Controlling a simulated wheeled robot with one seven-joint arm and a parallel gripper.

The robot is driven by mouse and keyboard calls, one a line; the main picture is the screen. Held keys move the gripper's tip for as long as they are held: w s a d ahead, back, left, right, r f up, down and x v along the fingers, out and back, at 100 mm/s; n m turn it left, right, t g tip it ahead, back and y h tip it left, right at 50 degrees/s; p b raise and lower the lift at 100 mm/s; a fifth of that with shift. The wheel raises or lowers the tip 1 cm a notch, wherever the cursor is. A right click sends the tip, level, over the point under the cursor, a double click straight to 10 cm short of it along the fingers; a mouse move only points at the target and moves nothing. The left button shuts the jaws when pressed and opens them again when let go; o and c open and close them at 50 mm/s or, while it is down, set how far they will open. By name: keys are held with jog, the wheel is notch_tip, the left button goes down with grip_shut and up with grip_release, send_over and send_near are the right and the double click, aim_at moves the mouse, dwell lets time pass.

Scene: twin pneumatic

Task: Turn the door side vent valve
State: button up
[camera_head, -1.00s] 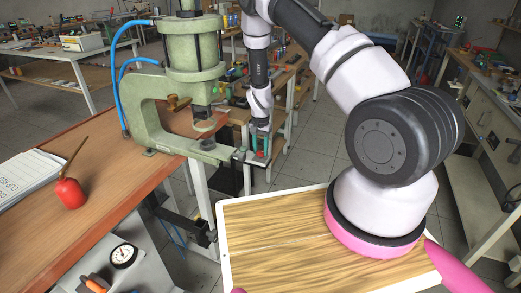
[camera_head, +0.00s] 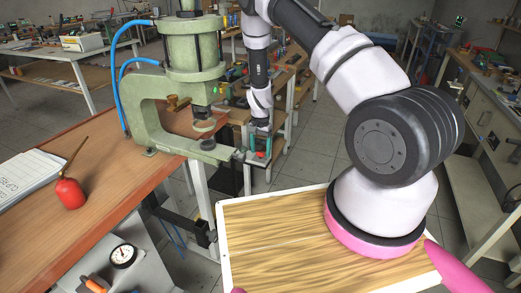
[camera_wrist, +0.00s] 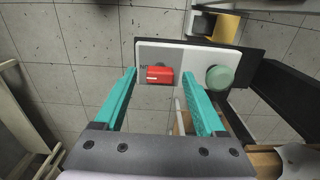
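A small panel (camera_wrist: 190,54) with a light grey face shows in the wrist view. No readable label shows which is the door side vent valve. My gripper (camera_wrist: 160,77) is open, its teal fingertips on either side of the red handle with gaps visible. Whether the fingers touch it cannot be told. In the head view my gripper (camera_head: 261,146) hangs just right of the green press (camera_head: 135,108), with the red handle (camera_head: 261,155) small between its fingers.
The press stands on a wooden bench (camera_head: 115,190) with a red oil can (camera_head: 70,193) and a notebook (camera_head: 28,174). A dial gauge (camera_head: 123,256) is below the bench edge. A dark bar (camera_wrist: 285,100) runs right of my fingers in the wrist view. Tiled floor is open left.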

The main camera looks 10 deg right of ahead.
notch_tip(320, 180, up, 11)
dwell(0.4)
jog(key=shift+f, duration=0.1)
jog(key=s+d+r+n+t+y, duration=0.15)
jog(key=s+r, duration=0.25)
jog(key=r, duration=1.1)
jog(key=s+d+r+t+y, duration=0.15)
jog(key=s+r, duration=0.25)
jog(key=r, duration=1)
jog(key=s+d+r+n+t, duration=0.1)
jog(key=s+r+t, duration=0.1)
jog(key=s+r, duration=0.4)
jog(key=s+d+r+t+h, duration=0.1)
jog(key=s+r, duration=0.6)
jog(key=s, duration=0.8)
jog(key=shift+s+d+n+t, duration=0.25)
jog(key=shift+s+n+t, duration=0.15)
jog(key=shift+t, duration=0.2)
jog(key=shift+r, duration=0.1)
dwell(1.3)
